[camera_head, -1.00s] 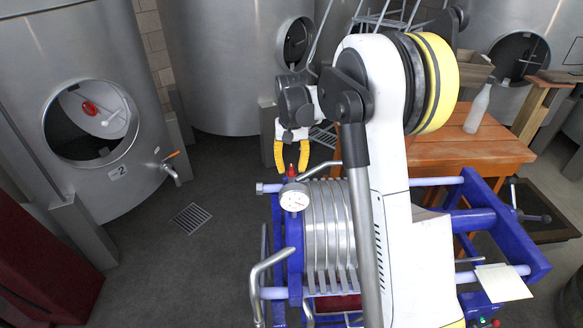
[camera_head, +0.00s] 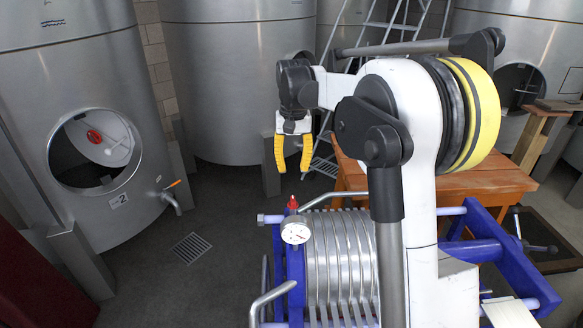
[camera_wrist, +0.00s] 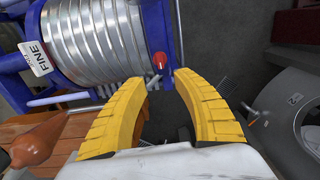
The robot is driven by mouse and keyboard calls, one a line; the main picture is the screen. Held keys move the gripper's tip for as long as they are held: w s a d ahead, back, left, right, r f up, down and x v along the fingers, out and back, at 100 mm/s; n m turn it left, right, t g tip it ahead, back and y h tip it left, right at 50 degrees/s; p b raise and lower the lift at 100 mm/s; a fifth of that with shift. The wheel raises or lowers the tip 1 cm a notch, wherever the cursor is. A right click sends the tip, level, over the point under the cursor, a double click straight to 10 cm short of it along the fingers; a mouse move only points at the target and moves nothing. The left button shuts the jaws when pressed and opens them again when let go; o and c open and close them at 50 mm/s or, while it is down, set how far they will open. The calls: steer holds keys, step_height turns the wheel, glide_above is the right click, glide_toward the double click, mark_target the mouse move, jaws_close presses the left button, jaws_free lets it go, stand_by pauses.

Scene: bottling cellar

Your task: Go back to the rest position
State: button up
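My gripper (camera_head: 293,168) hangs in the air with its two yellow fingers pointing down, beyond and above the red-tipped end of the blue-framed plate filter (camera_head: 340,262). The fingers are apart, with nothing visible between them. In the wrist view my gripper (camera_wrist: 164,76) also shows a clear gap between the curved fingers. The filter's metal plates and red knob (camera_wrist: 160,62) lie beyond them. My raised arm hides part of the filter and table in the head view.
The filter carries a round gauge (camera_head: 296,230). A wooden table (camera_head: 480,180) stands behind it. Steel tanks (camera_head: 75,110) line the back, one with an open round hatch and a tap (camera_head: 171,200). Dark floor with a drain grate (camera_head: 191,248) is clear at left. A ladder (camera_head: 400,25) stands behind.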

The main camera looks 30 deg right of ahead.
steer(key=shift+s+a, duration=0.1)
steer(key=s+a+n+t+b, duration=0.2)
steer(key=s+a+b, duration=0.4)
steer(key=s, duration=0.3)
steer(key=s+a+f+n+t+b, duration=0.1)
steer(key=s+a+f+t+b, duration=0.1)
steer(key=s+f, duration=0.5)
steer(key=s+a+f+n+t+b, duration=0.1)
steer(key=s+a+f+t+b, duration=0.2)
steer(key=s+f+b, duration=0.3)
steer(key=s+a+f, duration=0.1)
steer(key=s+f, duration=0.1)
steer(key=s, duration=0.3)
steer(key=shift+s+a+f, duration=0.2)
steer(key=shift+a+f, duration=0.05)
steer(key=shift+a, duration=0.1)
